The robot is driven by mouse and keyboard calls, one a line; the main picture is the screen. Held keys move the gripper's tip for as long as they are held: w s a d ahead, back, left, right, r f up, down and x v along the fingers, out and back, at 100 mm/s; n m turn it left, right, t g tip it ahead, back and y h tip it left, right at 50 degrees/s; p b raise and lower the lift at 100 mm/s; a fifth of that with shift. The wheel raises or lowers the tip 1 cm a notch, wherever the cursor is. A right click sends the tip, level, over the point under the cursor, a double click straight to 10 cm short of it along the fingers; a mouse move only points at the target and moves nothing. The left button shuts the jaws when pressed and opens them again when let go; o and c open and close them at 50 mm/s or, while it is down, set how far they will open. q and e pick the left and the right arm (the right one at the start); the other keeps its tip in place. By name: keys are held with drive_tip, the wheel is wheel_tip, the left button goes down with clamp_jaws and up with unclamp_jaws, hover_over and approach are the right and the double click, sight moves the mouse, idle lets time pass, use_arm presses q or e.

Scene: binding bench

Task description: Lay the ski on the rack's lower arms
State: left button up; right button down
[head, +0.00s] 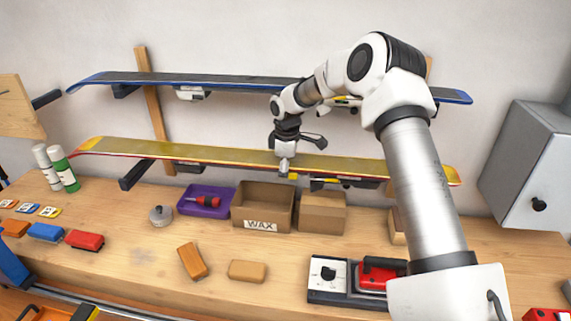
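The yellow ski (225,154) lies level across the rack, base of its length in front of the wall. Near its left end it passes over a black lower rack arm (135,175); whether it rests on that arm or is just above it I cannot tell. The right lower arm is mostly hidden by my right arm. My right gripper (285,168) is at the middle of the ski, pointing down, with a fingertip in front of the ski's near edge. Whether it is closed on the ski is not clear. My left gripper is not in view.
A blue-edged ski (220,80) lies on the upper arms. Below stand a WAX box (262,207), a brown carton (320,212) and a purple tray (205,201). Bottles (62,168) stand at left, a grey cabinet (530,165) at right. The bench front-middle is partly clear.

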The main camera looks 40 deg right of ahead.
wheel_tip(320, 180, down, 7)
drive_tip(key=b, duration=0.1)
drive_tip(key=shift+a+r, duration=0.2)
drive_tip(key=shift+s+f, duration=0.1)
drive_tip(key=shift+f, duration=0.1)
idle(0.8)
drive_tip(key=shift+c, duration=0.7)
unclamp_jaws()
drive_tip(key=shift+o, duration=0.7)
drive_tip(key=shift+s, duration=0.1)
drive_tip(key=r, duration=1.2)
drive_tip(key=shift+s+a, duration=0.25)
drive_tip(key=shift+s, duration=0.15)
drive_tip(key=shift+f, duration=0.1)
